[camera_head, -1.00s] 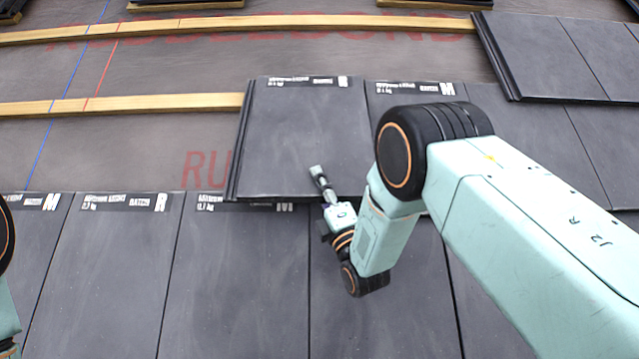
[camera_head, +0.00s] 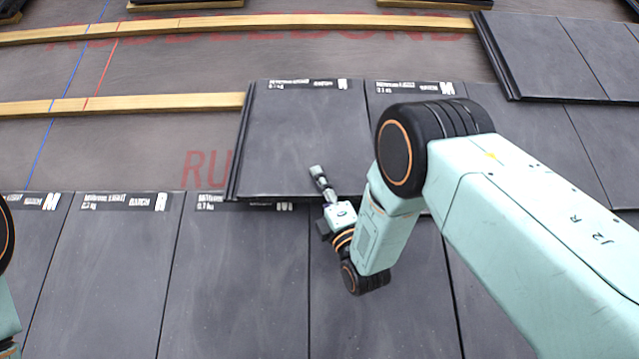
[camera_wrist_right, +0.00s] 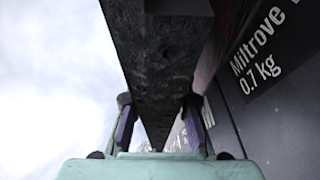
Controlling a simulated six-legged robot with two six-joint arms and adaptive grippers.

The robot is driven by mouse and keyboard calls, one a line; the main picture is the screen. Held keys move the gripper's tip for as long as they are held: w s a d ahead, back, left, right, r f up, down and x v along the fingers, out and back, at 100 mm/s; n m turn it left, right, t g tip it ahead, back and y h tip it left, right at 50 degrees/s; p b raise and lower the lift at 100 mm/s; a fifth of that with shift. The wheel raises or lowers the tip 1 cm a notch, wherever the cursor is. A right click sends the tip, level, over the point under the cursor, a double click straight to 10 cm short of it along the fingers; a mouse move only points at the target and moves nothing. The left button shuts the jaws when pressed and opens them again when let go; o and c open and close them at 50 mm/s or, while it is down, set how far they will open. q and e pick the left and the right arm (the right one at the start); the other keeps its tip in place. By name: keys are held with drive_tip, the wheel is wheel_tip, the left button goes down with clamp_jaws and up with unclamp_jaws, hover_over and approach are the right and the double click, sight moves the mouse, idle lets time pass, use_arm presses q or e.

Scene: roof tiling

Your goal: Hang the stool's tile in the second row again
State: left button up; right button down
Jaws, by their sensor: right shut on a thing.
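The dark grey tile (camera_head: 300,135) is at the left end of the second row, with a label strip on its top edge. It lies beside the neighbouring tile (camera_head: 412,92) and above the lower row. My right gripper (camera_head: 326,199) is at its lower edge. In the right wrist view, the fingers (camera_wrist_right: 158,118) are shut on a dark slab edge (camera_wrist_right: 168,55), which appears to be this tile. Whether its back rests fully on the batten is hidden. My left gripper is out of view; only a bit of my left arm shows at the left edge.
The lower row of tiles (camera_head: 235,290) spans the front. A wooden batten (camera_head: 130,104) runs left from the tile across bare underlay (camera_head: 110,150). A higher batten (camera_head: 250,25) crosses behind. More tiles (camera_head: 565,60) lie at upper right. No stool shows.

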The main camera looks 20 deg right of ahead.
idle(0.6)
drive_tip(key=c, duration=1.1)
unclamp_jaws()
drive_tip(key=shift+s+f, duration=0.15)
drive_tip(key=shift+f, duration=0.05)
drive_tip(key=shift+p+v, duration=0.45)
drive_tip(key=shift+v, duration=0.8)
drive_tip(key=shift+p+v, duration=0.55)
drive_tip(key=shift+v, duration=1.85)
drive_tip(key=shift+r, duration=0.2)
drive_tip(key=s+r+p, duration=0.1)
drive_tip(key=r+p, duration=0.1)
drive_tip(key=p, duration=0.1)
drive_tip(key=s+r+p, duration=0.1)
drive_tip(key=r+p, duration=0.1)
drive_tip(key=shift+s+a, duration=0.3)
drive_tip(key=shift+a, duration=0.1)
